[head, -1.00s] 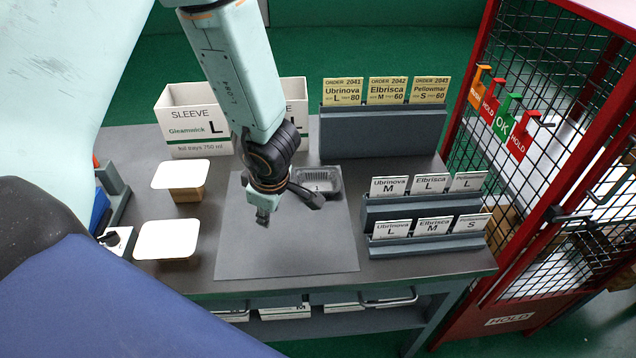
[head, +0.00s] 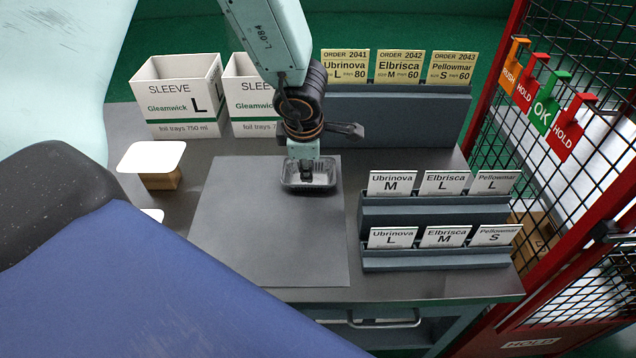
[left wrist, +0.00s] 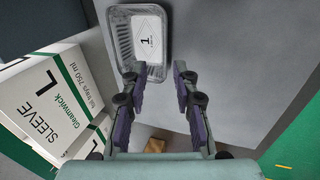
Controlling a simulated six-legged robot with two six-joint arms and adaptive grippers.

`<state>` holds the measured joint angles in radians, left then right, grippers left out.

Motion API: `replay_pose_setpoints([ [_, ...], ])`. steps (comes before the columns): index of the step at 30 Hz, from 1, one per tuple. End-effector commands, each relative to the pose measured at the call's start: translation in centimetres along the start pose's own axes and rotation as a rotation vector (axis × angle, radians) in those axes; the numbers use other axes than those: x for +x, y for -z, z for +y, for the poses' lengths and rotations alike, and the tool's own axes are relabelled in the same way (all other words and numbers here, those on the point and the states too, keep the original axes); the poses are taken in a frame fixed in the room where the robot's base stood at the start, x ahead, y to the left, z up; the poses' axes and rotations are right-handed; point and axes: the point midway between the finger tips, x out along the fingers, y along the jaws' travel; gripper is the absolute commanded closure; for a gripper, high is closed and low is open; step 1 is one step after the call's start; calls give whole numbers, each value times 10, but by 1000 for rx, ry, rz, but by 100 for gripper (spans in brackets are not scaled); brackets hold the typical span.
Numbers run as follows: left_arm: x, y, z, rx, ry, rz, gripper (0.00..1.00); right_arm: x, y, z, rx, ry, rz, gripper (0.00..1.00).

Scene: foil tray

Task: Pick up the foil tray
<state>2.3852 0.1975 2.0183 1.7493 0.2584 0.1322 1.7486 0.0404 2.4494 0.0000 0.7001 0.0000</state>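The foil tray (head: 326,180) is a small silver rectangular tray lying on the grey mat (head: 270,235) near its back edge. In the left wrist view the foil tray (left wrist: 124,42) shows a white label marked 1. My left gripper (head: 306,178) is over the tray in the head view, pointing down and hiding part of it. My right gripper is not in view.
Two white sleeve boxes (head: 180,100) stand behind at the left. A grey order-card rack (head: 400,115) stands behind at the right, with label-card racks (head: 435,212) in front of it. The mat's front is clear.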

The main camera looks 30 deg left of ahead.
Motion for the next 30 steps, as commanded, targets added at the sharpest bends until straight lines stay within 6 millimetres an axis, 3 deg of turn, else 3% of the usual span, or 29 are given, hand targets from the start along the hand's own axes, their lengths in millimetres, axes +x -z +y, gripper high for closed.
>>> replay_pose_setpoints([
  [14, 33, 2, -10, 1, 0, 0, 71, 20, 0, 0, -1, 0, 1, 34],
  [24, 77, -3, -13, -1, 1, 1, 71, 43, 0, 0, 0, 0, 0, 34],
  [30, 79, -5, -10, 0, -1, 0, 71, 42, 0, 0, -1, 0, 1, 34],
])
